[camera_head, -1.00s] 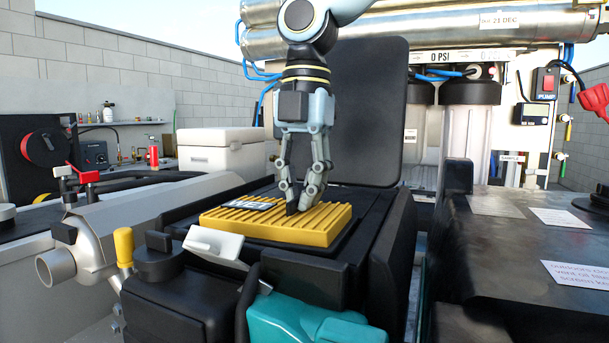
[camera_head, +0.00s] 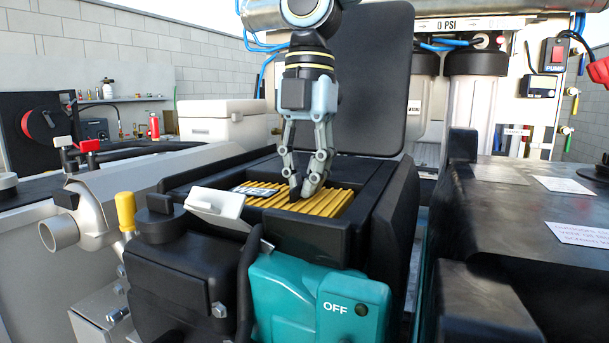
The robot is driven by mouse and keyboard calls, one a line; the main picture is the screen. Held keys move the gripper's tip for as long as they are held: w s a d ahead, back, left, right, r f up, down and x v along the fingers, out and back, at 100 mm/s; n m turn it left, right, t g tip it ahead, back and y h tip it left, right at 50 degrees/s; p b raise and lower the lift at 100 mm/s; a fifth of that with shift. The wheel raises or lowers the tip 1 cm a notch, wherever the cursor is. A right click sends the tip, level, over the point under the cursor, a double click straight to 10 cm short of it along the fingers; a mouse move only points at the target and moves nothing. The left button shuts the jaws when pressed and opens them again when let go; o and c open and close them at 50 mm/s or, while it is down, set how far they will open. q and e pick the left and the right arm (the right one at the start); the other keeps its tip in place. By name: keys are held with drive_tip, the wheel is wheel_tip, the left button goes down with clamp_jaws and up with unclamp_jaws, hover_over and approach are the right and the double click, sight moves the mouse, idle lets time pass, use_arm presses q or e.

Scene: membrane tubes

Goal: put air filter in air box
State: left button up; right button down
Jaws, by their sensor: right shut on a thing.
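The yellow pleated air filter (camera_head: 325,203) lies down inside the black air box (camera_head: 300,238), with the box's front wall hiding its near edge. A small printed label (camera_head: 255,190) is on the filter's left part. My right gripper (camera_head: 302,193) points straight down from above, with its fingertips close together on the filter's pleats. The black lid (camera_head: 365,85) of the air box stands open behind it. The filter's far side is partly hidden by my gripper. My left gripper does not show.
A white latch-like piece (camera_head: 214,207) and a yellow-capped part (camera_head: 126,210) stand at the box's front left. A teal unit (camera_head: 320,300) marked OFF is in front. A white cooler (camera_head: 222,121) is behind left. A dark surface with paper labels (camera_head: 565,185) lies at the right.

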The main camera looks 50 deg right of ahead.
drive_tip(key=shift+f, duration=0.15)
drive_tip(key=c, duration=1.4)
unclamp_jaws()
drive_tip(key=shift+o, duration=0.2)
wheel_tip(320, 180, up, 12)
drive_tip(key=d, duration=0.1)
